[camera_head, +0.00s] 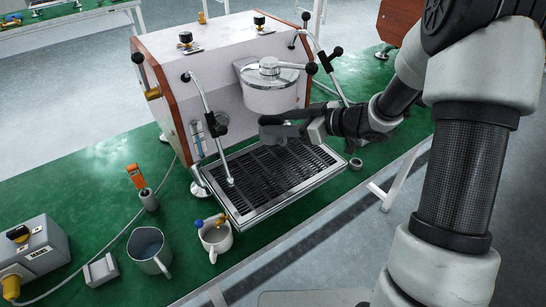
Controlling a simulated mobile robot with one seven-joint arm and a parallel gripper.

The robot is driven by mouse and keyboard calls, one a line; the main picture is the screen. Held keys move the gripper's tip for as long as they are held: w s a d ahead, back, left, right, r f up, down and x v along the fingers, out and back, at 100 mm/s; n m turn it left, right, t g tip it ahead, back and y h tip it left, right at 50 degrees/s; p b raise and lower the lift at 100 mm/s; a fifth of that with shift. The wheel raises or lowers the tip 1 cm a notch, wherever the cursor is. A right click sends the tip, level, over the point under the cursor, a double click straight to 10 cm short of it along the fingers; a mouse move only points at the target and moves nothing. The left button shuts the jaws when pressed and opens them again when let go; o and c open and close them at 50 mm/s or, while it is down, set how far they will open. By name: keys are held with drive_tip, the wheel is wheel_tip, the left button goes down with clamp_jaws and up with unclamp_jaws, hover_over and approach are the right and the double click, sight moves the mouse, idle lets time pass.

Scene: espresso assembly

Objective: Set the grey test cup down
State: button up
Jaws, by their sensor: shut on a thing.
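My gripper (280,130) reaches in from the right, in front of the espresso machine and above the drip tray. It is shut on a small, dark grey, rounded thing at its fingertips, which I take to be the grey test cup (271,120). The cup is small and partly hidden by the fingers, so its tilt is hard to tell. It appears above the drip tray's slatted grille (270,188), just below the machine's round metal group head (272,88). I cannot tell the exact height of the gap below the cup.
The espresso machine (180,90) stands on a green table (90,190). A steam wand (212,125) hangs at the tray's left. A metal pitcher (148,250), a pale cup (216,238) and a grey box (32,250) with a knob stand at front left. A small round piece (355,164) lies right of the tray.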

wheel_tip(320, 180, down, 10)
drive_tip(key=b, duration=0.2)
drive_tip(key=shift+a+r+b, duration=0.1)
drive_tip(key=shift+r+b, duration=0.1)
drive_tip(key=shift+b, duration=0.2)
drive_tip(key=shift+f, duration=0.1)
drive_tip(key=shift+f, duration=0.15)
drive_tip(key=o, duration=1.2)
drive_tip(key=shift+o, duration=0.2)
drive_tip(key=shift+r, duration=0.35)
drive_tip(key=p+v, duration=0.2)
drive_tip(key=v, duration=1)
